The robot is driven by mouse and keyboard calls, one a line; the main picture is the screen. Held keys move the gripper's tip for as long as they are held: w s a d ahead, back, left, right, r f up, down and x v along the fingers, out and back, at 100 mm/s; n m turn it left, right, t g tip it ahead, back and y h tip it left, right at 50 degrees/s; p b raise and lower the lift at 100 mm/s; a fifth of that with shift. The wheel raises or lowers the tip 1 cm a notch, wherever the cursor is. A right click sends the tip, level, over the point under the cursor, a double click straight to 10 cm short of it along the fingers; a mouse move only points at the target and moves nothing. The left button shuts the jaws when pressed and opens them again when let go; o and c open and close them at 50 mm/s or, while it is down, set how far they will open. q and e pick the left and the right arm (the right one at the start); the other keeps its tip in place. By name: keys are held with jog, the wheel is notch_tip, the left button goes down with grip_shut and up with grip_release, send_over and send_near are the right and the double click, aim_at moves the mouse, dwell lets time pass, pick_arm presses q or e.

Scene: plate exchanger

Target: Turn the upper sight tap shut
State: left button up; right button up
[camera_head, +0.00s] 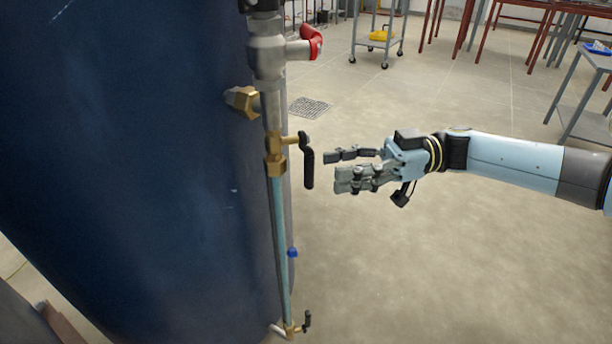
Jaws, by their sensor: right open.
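The upper sight tap (276,160) is a brass fitting at the top of a sight glass (281,240) on the side of a dark blue tank (130,170). Its black lever (308,162) hangs down on the right side. My right gripper (332,170) is open and empty. Its fingers point left at the lever, with a small gap in the picture; the depth between them is hard to tell. A lower tap (291,329) with a small black lever sits at the glass's bottom end. My left gripper is not in view.
A grey valve with a red handle (312,42) sits above the tap, and a brass plug (243,101) is on the tank. A trolley (378,35) and red-framed tables stand at the back. The floor right of the tank is clear apart from a drain grate (310,107).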

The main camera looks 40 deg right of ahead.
aim_at(314, 172)
jog(key=x, duration=0.5)
jog(key=shift+w+a+b, duration=0.15)
jog(key=shift+a+b, duration=0.15)
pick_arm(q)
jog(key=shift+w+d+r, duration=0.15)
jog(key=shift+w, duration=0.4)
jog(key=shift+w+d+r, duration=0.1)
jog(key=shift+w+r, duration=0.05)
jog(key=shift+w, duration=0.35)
pick_arm(e)
grip_shut()
